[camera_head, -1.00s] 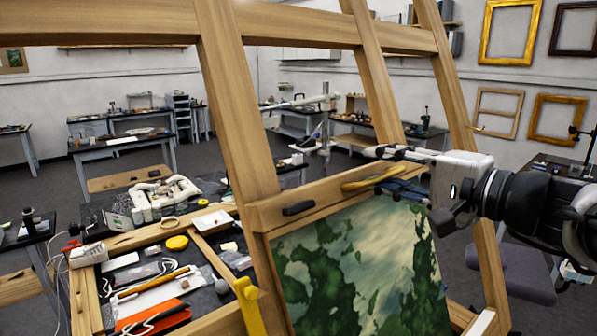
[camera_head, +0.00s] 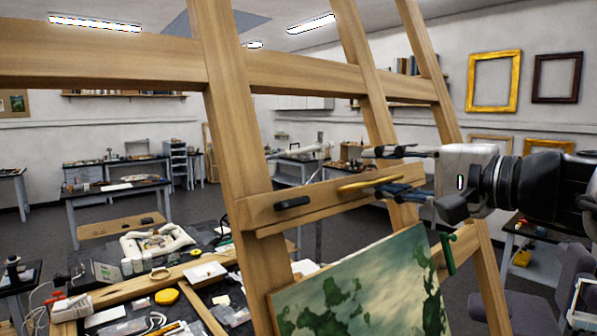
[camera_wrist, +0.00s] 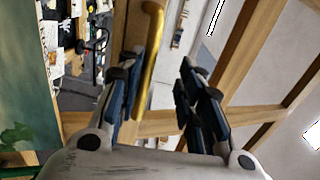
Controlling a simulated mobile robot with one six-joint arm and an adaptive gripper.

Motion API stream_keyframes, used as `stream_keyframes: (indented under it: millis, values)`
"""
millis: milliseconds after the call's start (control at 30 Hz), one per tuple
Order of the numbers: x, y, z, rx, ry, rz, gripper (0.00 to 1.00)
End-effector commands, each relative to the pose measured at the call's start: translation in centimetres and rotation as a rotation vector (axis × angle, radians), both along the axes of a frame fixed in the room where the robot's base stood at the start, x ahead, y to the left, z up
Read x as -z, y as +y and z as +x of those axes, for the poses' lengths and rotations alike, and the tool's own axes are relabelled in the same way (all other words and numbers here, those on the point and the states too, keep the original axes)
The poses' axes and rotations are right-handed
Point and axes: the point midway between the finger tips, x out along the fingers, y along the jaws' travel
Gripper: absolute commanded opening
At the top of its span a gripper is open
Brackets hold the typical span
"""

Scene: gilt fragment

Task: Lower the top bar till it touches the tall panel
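The wooden top bar (camera_head: 335,198) crosses the easel above the tall panel (camera_head: 370,285), a green and cream painting. A clear gap shows between the bar's underside and the panel's top edge. The bar carries a brass handle (camera_head: 370,183) and a black knob (camera_head: 292,203). My gripper (camera_head: 392,170) comes from the right with one finger above the handle and one below. In the wrist view my gripper (camera_wrist: 162,95) is open, and the brass handle (camera_wrist: 150,60) lies between the fingers, close to the lower finger. Whether it touches that finger is unclear.
Easel uprights (camera_head: 228,130) and a fixed upper crossbeam (camera_head: 300,75) stand around the bar. A green clamp (camera_head: 447,254) sits by the panel's right edge. A cluttered workbench (camera_head: 120,290) is at lower left. A grey chair (camera_head: 525,300) stands at lower right.

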Motion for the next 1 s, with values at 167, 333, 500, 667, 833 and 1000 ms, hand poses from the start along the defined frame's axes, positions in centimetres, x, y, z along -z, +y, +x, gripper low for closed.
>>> stream_keyframes:
  millis: [167, 333, 500, 667, 833, 1000]
  values:
    - [-0.3, -0.9, -1.1, 0.004, -0.007, -0.001, 0.30]
    - [-0.4, -1.5, -2.1, 0.004, -0.006, -0.001, 0.30]
    - [-0.5, -2.2, -3.1, 0.005, -0.006, -0.003, 0.30]
    - [-0.6, -2.8, -4.1, 0.005, -0.007, -0.004, 0.30]
    - [-0.6, -3.6, -5.0, 0.006, -0.005, -0.004, 0.30]
    - [-0.7, -4.3, -6.0, 0.006, -0.005, -0.005, 0.30]
